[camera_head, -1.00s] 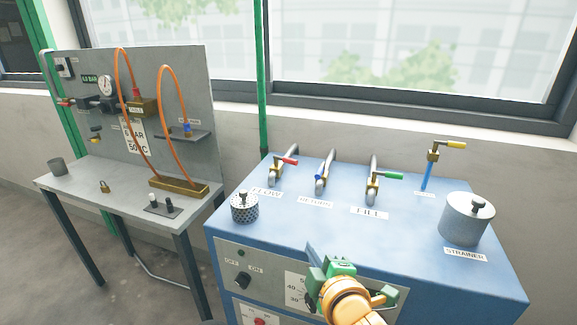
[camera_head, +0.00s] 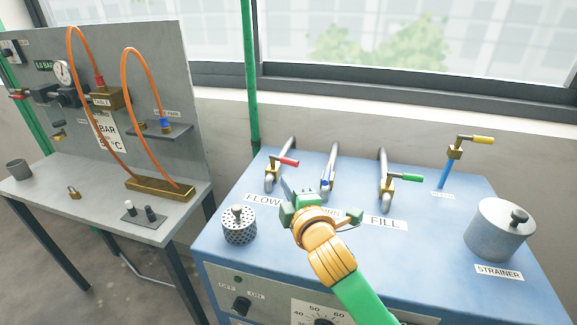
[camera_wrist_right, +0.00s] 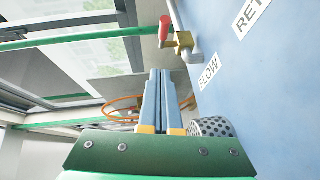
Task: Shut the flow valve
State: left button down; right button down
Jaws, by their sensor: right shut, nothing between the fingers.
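The flow valve is a brass body on a grey pipe with a red lever (camera_head: 287,161), behind the FLOW label (camera_head: 262,200) on the blue cabinet. The lever points right, across the pipe's line, in the head view. In the right wrist view the red lever (camera_wrist_right: 165,30) and brass body (camera_wrist_right: 183,42) are at the top, beyond the fingertips. My right gripper (camera_head: 291,190) is above the cabinet top, just in front of the valve, apart from it. Its two fingers (camera_wrist_right: 160,75) are together and empty. My left gripper is not in view.
The RETURN valve with a blue lever (camera_head: 326,178) stands close to the right of the flow valve. The FILL valve has a green lever (camera_head: 405,178). A perforated basket (camera_head: 239,227) sits left of my gripper. The strainer pot (camera_head: 497,231) is at the far right.

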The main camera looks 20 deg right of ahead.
aim_at(292, 160)
jog(key=w, duration=0.4)
jog(key=w+f, duration=0.1)
jog(key=w, duration=0.1)
jog(key=shift+w+d+p, duration=0.1)
jog(key=shift+d+p, duration=0.2)
jog(key=shift+d, duration=0.05)
jog(key=shift+w+d+f, duration=0.25)
jog(key=shift+w+d, duration=0.45)
jog(key=shift+d, duration=0.1)
jog(key=shift+w+d, duration=0.1)
jog(key=shift+d, duration=0.3)
jog(key=shift+f, duration=0.1)
jog(key=shift+w, duration=0.15)
jog(key=shift+w+d+p, duration=0.4)
jog(key=shift+d+p, duration=0.2)
jog(key=shift+p, duration=0.1)
jog(key=shift+d+r+p, duration=0.25)
jog(key=shift+d+p, duration=0.05)
